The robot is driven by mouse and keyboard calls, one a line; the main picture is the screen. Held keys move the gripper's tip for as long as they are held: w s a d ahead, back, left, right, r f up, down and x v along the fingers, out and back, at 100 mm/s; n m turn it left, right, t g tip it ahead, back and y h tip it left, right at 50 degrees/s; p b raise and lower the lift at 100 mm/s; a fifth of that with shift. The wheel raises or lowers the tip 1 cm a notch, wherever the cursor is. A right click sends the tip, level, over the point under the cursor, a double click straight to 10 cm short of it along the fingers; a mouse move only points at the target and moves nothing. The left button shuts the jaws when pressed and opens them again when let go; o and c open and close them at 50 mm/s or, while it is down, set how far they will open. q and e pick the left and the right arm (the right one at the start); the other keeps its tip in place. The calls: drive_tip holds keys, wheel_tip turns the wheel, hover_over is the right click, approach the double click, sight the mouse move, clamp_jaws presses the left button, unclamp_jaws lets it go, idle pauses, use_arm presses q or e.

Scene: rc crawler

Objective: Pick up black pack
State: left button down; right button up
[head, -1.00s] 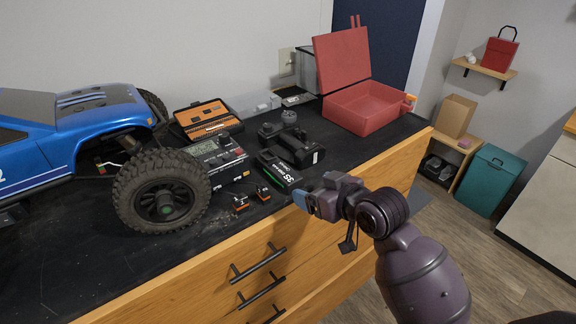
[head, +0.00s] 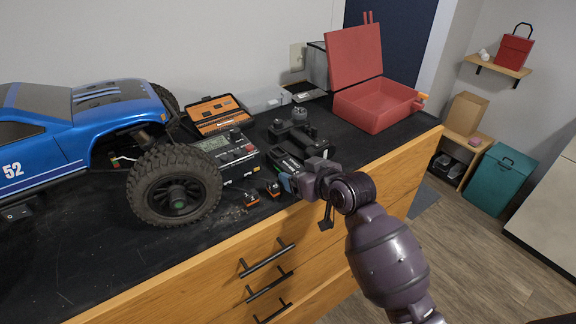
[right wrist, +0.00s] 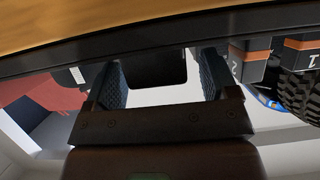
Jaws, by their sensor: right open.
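The black pack (head: 285,159), which had a pale 3S marking and a green stripe, lies on the black bench top just beyond my right gripper (head: 287,183). The gripper partly hides its near end. My right gripper is open at the bench's front edge. In the right wrist view, a dark block, seemingly the pack (right wrist: 157,68), shows between the two blue fingers of the gripper (right wrist: 160,85). I cannot tell whether the fingers touch it. My left gripper is not in view.
Left are a charger (head: 232,150), two small orange-black blocks (head: 272,188) and the blue crawler (head: 85,125) with its big tyre (head: 175,187). Behind the pack are other dark parts (head: 297,130) and an open red box (head: 375,105). Drawer handles (head: 267,258) stick out below.

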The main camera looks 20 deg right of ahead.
drive_tip(key=shift+x, duration=1.1)
drive_tip(key=shift+c, duration=0.3)
drive_tip(key=c, duration=1)
drive_tip(key=shift+c, duration=0.7)
